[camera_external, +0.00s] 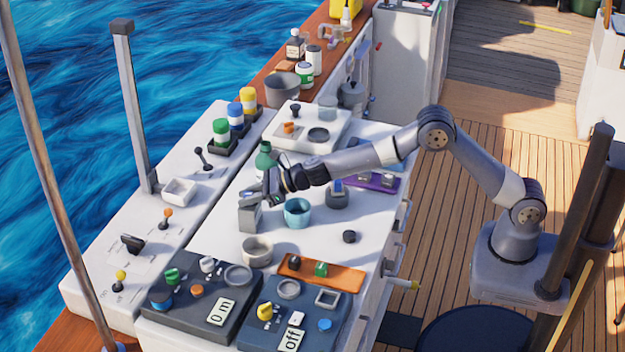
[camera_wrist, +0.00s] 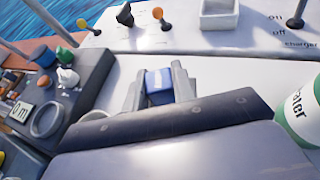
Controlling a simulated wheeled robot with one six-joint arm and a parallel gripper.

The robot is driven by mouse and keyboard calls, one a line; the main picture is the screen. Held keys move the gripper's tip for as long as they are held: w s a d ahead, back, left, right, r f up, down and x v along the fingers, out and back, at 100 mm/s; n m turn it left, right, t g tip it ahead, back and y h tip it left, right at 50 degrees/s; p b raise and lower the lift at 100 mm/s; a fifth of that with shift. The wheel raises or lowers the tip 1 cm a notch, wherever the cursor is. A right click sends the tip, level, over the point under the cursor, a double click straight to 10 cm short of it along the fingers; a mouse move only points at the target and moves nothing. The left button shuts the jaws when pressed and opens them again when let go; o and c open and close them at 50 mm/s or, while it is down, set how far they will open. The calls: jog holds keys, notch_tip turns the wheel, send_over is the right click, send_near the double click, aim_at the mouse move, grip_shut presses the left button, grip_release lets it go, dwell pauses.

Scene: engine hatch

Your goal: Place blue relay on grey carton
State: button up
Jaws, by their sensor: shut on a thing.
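My gripper (camera_external: 252,197) is at the far left end of my outstretched arm, close over the top of the grey carton (camera_external: 249,219). In the wrist view my gripper (camera_wrist: 158,86) is shut on the blue relay (camera_wrist: 159,82), which sits between the two grey fingers and shows a pale label. The relay is hard to make out in the external view. The grey carton stands upright on the white worktop. It cannot be told whether the relay touches the carton. I cannot make out the carton in the wrist view.
A green bottle (camera_external: 264,160) stands behind my gripper, and it also shows in the wrist view (camera_wrist: 300,115). A teal cup (camera_external: 297,212) stands right of the carton and a beige cup (camera_external: 257,250) in front. Dark panels (camera_external: 205,305) with knobs lie at the front.

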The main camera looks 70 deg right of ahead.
jog(key=shift+f, duration=0.2)
jog(key=o, duration=1)
jog(key=shift+r, duration=0.25)
jog(key=b+v, duration=0.4)
jog(key=v, duration=0.8)
jog(key=shift+f, duration=0.1)
